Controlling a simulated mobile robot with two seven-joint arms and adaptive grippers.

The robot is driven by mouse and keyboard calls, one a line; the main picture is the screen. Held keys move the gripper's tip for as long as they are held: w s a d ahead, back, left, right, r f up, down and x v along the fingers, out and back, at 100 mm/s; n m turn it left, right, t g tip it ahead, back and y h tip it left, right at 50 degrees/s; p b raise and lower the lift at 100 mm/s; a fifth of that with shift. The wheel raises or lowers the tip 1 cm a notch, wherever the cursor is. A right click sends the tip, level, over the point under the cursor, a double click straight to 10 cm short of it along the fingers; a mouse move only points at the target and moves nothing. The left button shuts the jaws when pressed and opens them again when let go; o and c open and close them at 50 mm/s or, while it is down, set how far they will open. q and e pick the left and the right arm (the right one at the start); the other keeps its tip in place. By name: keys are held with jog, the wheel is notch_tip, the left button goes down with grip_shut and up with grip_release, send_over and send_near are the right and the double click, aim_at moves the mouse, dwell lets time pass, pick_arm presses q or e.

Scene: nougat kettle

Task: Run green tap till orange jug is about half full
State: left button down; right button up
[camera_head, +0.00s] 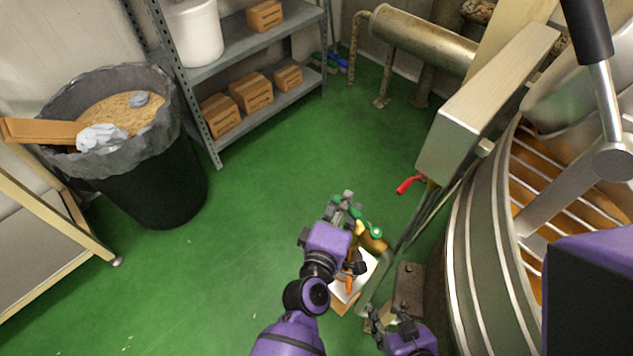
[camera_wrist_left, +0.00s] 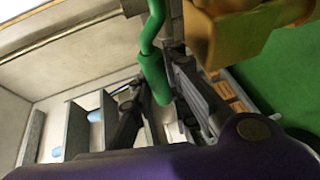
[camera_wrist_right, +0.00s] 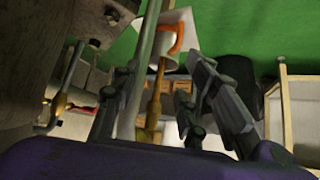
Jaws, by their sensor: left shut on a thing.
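My left gripper (camera_head: 347,203) is shut on the green handle of the tap; in the left wrist view the green lever (camera_wrist_left: 154,70) stands between its fingers. The brass tap body (camera_head: 372,240) is just right of and below this gripper, and yellow brass also shows in the left wrist view (camera_wrist_left: 245,30). The orange jug shows as an orange handle (camera_head: 349,284) below the tap, and as a curved orange handle in the right wrist view (camera_wrist_right: 177,42). Its inside and fill level are hidden. My right gripper (camera_head: 388,318) is low, open and empty, apart from the jug.
A white-topped stand (camera_head: 372,266) is under the tap. A red lever (camera_head: 408,184) and the large kettle (camera_head: 478,235) are to the right. A black bin (camera_head: 160,190) and a shelf with boxes (camera_head: 250,92) are left and behind. Green floor between is clear.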

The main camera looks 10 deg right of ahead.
pick_arm(q)
jog(key=shift+r, duration=0.15)
jog(key=c, duration=1.8)
grip_release()
jog(key=shift+o, duration=0.6)
jog(key=v, duration=1.2)
